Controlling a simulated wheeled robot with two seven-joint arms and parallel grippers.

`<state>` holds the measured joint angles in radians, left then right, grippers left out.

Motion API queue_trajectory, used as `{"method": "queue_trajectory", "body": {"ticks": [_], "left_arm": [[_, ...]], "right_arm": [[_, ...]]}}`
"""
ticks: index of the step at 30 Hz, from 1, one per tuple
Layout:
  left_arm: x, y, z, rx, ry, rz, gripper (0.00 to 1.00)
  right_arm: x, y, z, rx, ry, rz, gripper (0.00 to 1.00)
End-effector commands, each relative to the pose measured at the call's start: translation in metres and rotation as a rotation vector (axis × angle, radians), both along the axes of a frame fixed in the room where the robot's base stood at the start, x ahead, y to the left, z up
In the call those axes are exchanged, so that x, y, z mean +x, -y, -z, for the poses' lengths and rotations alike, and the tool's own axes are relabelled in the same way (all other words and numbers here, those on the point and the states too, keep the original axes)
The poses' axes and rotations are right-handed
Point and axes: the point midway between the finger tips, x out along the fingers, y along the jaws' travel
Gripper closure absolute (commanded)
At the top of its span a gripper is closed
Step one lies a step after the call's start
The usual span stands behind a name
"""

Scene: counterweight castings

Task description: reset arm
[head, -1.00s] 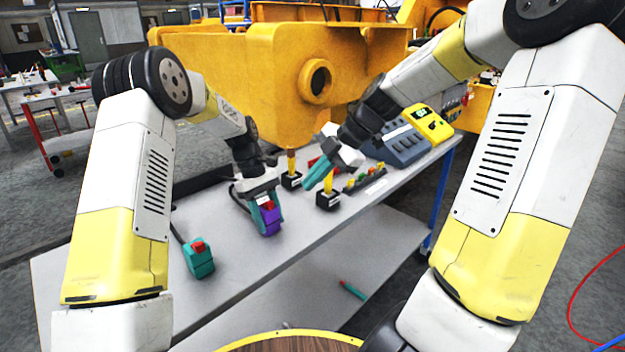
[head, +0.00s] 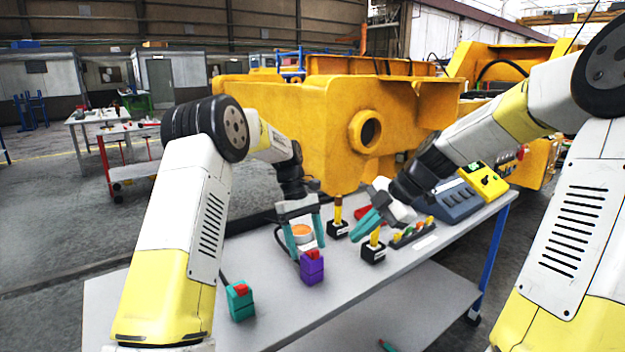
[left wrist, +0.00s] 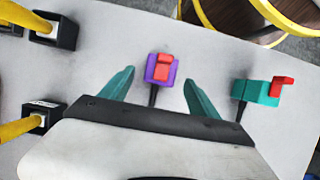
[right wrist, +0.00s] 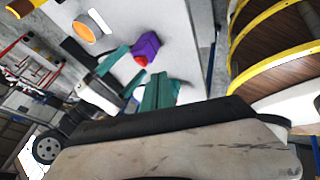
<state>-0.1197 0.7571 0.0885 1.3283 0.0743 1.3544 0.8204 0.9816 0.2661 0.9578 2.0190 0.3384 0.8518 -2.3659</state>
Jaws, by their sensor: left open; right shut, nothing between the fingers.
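My left gripper (head: 305,238) is open and empty above the table, just behind the purple block with a red top (head: 312,268). In the left wrist view the purple block (left wrist: 161,70) stands beyond and between the two teal fingertips, apart from them. My right gripper (head: 362,228) is shut with nothing in it, over the table beside the black holders. In the right wrist view its teal fingers (right wrist: 158,92) show in front of the table.
A teal block with a red top (head: 240,301) stands at the table's left. Black holders with yellow handles (head: 373,252) stand near the right gripper. A grey and yellow device (head: 484,181) is at the right end.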

Motion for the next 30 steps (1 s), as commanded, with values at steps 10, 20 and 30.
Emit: {"method": "queue_trajectory", "body": {"ticks": [10, 20, 30], "left_arm": [[0.016, -0.012, -0.047, 0.0, 0.002, 0.0, 0.29], [-0.026, -0.042, -0.121, -0.021, 0.199, 0.105, 0.29], [-0.13, -0.088, -0.188, -0.012, 0.529, 0.3, 0.29]], "right_arm": [[0.0, 0.0, 0.0, -0.001, -0.002, 0.002, 1.0], [-0.039, -0.007, 0.001, -0.153, -0.186, 0.306, 1.0], [-0.102, 0.006, -0.033, -0.182, -0.304, 0.97, 1.0]]}}
